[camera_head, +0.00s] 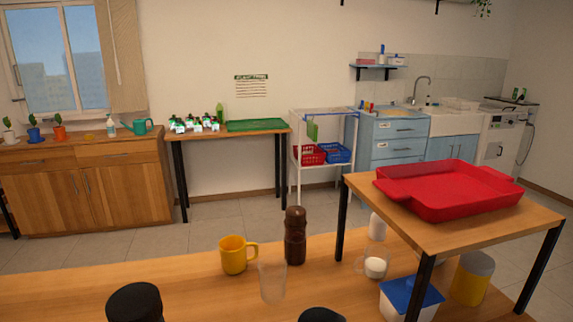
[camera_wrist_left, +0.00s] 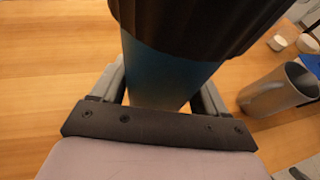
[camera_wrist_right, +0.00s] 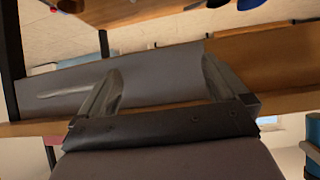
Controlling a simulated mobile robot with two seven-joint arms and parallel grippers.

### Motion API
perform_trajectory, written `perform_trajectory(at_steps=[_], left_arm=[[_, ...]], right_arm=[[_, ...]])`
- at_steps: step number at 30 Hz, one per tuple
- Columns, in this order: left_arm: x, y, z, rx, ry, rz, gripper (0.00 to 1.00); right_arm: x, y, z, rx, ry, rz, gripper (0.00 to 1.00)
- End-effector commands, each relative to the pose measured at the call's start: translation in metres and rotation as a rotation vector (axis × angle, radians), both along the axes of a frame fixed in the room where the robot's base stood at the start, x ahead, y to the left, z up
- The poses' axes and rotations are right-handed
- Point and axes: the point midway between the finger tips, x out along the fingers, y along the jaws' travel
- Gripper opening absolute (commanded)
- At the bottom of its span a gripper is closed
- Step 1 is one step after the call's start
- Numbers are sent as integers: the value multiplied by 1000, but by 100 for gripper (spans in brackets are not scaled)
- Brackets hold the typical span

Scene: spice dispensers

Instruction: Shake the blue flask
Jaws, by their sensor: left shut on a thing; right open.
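The blue flask (camera_wrist_left: 165,75) has a wide black ribbed lid (camera_wrist_left: 195,22) and fills the middle of the left wrist view. My left gripper (camera_wrist_left: 163,95) is shut around its blue body, one finger on each side. The tabletop shows behind it; the flask's lower end is hidden. In the head view, two black round tops show at the bottom edge, one at left (camera_head: 135,302) and one near the middle (camera_head: 320,314); I cannot tell which is the flask's lid. My right gripper (camera_wrist_right: 160,72) is open and empty. Neither gripper shows in the head view.
A yellow mug (camera_head: 234,256), a clear glass (camera_head: 272,281) and a brown grinder (camera_head: 295,236) stand on the table. A small raised table (camera_head: 450,228) at right holds a red tray (camera_head: 455,202). A grey cup (camera_wrist_left: 277,92) is right of the flask in the left wrist view.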

Motion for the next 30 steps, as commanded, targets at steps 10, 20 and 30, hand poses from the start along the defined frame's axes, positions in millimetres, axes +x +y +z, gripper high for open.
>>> perform_trajectory(at_steps=[10,20,30], left_arm=[[4,0,49,-3,-36,-3,45],[0,0,1,-1,-4,2,45],[0,0,47,-1,-1,1,45]], right_arm=[[0,0,1,0,0,0,100],[0,0,1,0,0,0,100],[0,0,0,0,0,0,100]])
